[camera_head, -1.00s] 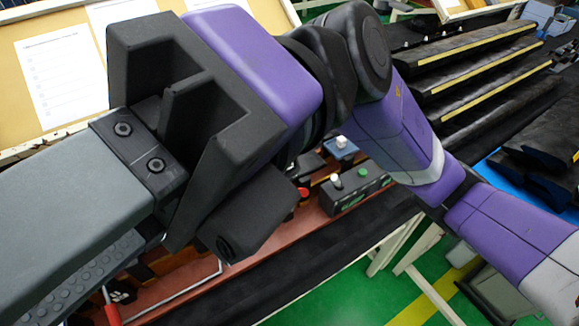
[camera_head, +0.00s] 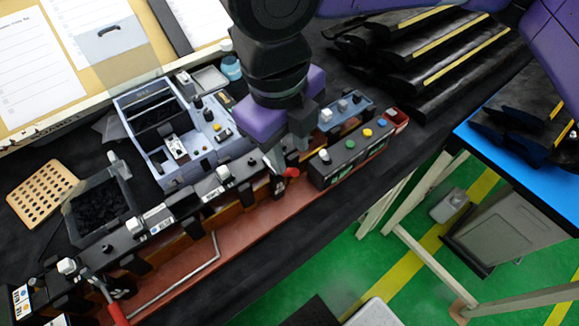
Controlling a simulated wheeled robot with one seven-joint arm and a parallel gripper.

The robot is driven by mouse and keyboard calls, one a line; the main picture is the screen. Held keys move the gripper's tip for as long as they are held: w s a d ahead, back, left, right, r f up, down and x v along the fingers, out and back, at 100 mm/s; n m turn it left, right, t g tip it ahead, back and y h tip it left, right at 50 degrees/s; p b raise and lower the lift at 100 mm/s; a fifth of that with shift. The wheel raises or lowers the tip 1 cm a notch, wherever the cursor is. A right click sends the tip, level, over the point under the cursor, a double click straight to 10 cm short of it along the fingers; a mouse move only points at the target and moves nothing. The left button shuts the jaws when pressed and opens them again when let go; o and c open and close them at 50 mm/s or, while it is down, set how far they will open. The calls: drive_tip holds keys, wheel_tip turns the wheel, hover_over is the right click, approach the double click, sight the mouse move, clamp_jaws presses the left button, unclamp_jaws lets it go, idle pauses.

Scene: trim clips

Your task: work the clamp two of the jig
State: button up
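The jig (camera_head: 190,265) is a long red-brown base with a dark rail, running from lower left to upper right. One red-handled clamp (camera_head: 291,173) is near its right part, and another red handle (camera_head: 117,314) on a metal rod is at lower left. I see no label telling which is clamp two. My gripper (camera_head: 284,158) points down over the jig, with its grey fingertips right at the right-hand red handle. The arm and fingers partly hide that clamp. I cannot tell whether the fingers are closed on it.
A black button box (camera_head: 347,158) stands close right of my gripper. A blue-grey console (camera_head: 180,140) is behind the jig, with a black bin (camera_head: 100,207) and a perforated tan board (camera_head: 42,193) at left. Dark trim strips (camera_head: 440,60) lie at upper right.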

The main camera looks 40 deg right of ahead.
sight(292, 169)
drive_tip(key=shift+d+f+p, duration=0.25)
drive_tip(key=shift+f+p, duration=0.15)
drive_tip(key=shift+f, duration=1.55)
drive_tip(key=shift+d+f+p, duration=0.2)
drive_tip(key=shift+f+p, duration=0.15)
drive_tip(key=shift+f, duration=1.55)
drive_tip(key=shift+c, duration=0.3)
clamp_jaws()
